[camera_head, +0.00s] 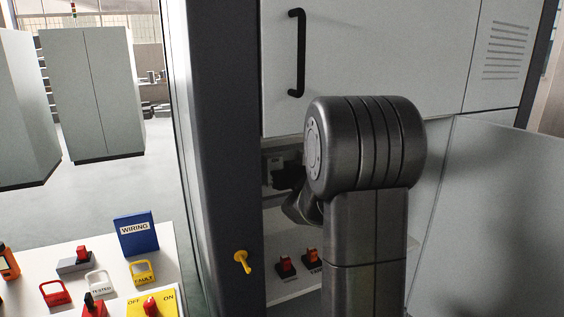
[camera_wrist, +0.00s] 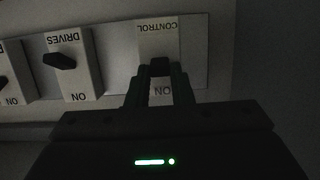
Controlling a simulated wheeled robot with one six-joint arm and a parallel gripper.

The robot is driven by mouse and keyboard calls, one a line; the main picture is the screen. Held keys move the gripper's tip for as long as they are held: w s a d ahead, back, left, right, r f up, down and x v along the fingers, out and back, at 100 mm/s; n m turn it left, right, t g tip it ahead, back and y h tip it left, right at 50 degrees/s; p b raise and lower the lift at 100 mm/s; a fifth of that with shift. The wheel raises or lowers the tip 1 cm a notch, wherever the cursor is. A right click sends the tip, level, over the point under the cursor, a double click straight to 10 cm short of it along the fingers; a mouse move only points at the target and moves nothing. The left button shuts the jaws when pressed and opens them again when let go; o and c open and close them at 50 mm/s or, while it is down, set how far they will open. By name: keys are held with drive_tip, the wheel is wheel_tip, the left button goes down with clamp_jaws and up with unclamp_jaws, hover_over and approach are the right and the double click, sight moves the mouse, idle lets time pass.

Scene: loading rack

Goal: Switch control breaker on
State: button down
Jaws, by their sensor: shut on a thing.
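The control breaker (camera_wrist: 158,30) is a pale block labelled CONTROL, upside down in the wrist view, with ON printed at its lower part. Its small dark lever (camera_wrist: 159,67) sits between the fingertips of my gripper (camera_wrist: 160,75). The two fingers are shut on the lever. In the head view my arm hides most of the breaker area inside the cabinet opening, and my gripper (camera_head: 292,180) shows only partly there as a dark shape.
The drives breaker (camera_wrist: 68,65) stands left of the control breaker in the wrist view, with another breaker at the edge. The cabinet door handle (camera_head: 297,52) is above. A yellow key (camera_head: 242,261) sticks out of the cabinet post. A table (camera_head: 172,262) holds a wiring book (camera_head: 136,233) and several small items.

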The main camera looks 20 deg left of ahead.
drive_tip(key=shift+r+g+h+p, duration=0.15)
drive_tip(key=shift+g+h+p, duration=0.15)
drive_tip(key=shift+p, duration=0.9)
drive_tip(key=c, duration=1.3)
unclamp_jaws()
drive_tip(key=shift+w, duration=0.1)
drive_tip(key=v, duration=1.3)
drive_tip(key=shift+s+d+r, duration=0.2)
drive_tip(key=shift+s+d, duration=0.05)
drive_tip(key=shift+d, duration=0.05)
drive_tip(key=shift+a, duration=0.1)
